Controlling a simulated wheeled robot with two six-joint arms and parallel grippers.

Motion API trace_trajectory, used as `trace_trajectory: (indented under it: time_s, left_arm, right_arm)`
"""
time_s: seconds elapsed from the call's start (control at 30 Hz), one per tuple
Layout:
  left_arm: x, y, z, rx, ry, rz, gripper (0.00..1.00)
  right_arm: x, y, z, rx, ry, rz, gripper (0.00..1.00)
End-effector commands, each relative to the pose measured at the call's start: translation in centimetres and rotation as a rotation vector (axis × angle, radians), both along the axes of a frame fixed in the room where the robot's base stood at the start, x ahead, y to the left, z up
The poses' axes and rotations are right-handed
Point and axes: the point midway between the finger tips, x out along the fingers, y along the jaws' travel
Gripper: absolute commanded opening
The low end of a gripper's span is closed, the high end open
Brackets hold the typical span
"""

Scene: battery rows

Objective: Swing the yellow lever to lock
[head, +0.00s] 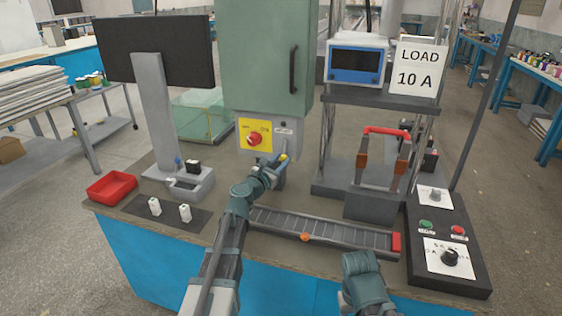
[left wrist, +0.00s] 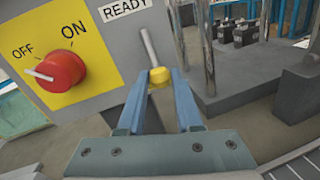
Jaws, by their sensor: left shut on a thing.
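The yellow lever is a metal rod with a yellow knob at its lower end, on the grey panel under the green cabinet. Its knob shows in the head view (head: 284,157) and in the left wrist view (left wrist: 160,77). The rod runs up and slightly left from the knob in the wrist view. My left gripper (head: 278,161) is shut on the knob, with the blue fingers (left wrist: 160,84) on either side of it. Part of my right arm shows at the bottom of the head view, but no right fingertips show.
A red rotary switch (left wrist: 62,70) sits on a yellow OFF/ON plate left of the lever, its white mark toward OFF. A READY label (left wrist: 125,8) is above the lever. A grey slotted tray (head: 325,231) lies in front, and a red-handled block (head: 380,170) stands to the right.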

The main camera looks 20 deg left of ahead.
Motion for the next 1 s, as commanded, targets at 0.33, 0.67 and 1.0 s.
trace_trajectory:
  time_s: [0.33,0.67,1.0]
  left_arm:
    - [0.0,0.5,0.2,0.085,-0.002,0.0,0.0]
    - [0.1,2.0,0.9,0.363,-0.011,0.001,0.0]
    - [0.1,3.4,1.9,0.687,-0.023,0.0,0.0]
  right_arm:
    - [0.0,0.0,0.6,0.0,0.0,0.0,0.5]
    - [0.0,0.0,2.4,0.0,0.0,0.0,0.5]
    - [0.0,0.0,4.6,0.0,0.0,0.0,0.5]
